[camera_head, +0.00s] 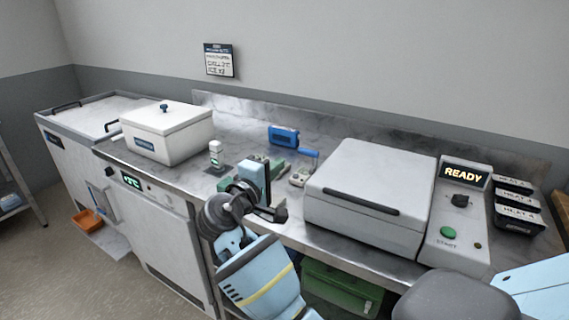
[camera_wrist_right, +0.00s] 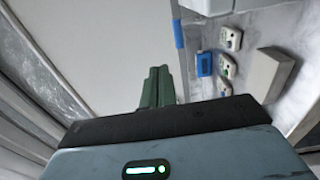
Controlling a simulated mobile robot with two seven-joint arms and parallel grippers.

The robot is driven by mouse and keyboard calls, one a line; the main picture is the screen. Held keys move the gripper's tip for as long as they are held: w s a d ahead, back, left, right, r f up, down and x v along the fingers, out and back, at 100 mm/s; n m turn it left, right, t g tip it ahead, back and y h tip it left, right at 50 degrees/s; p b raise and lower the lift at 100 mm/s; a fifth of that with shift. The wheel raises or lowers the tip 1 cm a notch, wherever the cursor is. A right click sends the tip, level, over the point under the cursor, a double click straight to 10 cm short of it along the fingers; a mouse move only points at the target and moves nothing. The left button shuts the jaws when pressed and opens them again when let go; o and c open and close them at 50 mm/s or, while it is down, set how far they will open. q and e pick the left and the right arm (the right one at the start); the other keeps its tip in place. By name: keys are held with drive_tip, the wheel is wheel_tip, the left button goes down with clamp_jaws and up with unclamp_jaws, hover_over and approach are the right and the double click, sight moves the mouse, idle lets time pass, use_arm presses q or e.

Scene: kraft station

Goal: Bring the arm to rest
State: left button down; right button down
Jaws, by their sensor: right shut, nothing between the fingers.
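My right arm comes up from the bottom centre of the head view, in light blue with a yellow stripe. Its gripper (camera_head: 257,183) is held in front of the counter's middle and hides part of what lies behind. In the right wrist view the two dark green fingers (camera_wrist_right: 156,86) are together, with nothing seen between them. My left gripper is in neither view.
The steel counter (camera_head: 320,143) carries a white lidded box (camera_head: 170,133), a blue tool (camera_head: 284,136), a large grey lidded machine (camera_head: 372,192) and a READY panel (camera_head: 460,205). A green crate (camera_head: 340,288) is below. An orange tray (camera_head: 88,220) is at floor left.

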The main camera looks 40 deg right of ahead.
drive_tip(key=shift+s+a+r, duration=0.15)
drive_tip(key=shift+s+a, duration=0.1)
drive_tip(key=shift+a, duration=0.25)
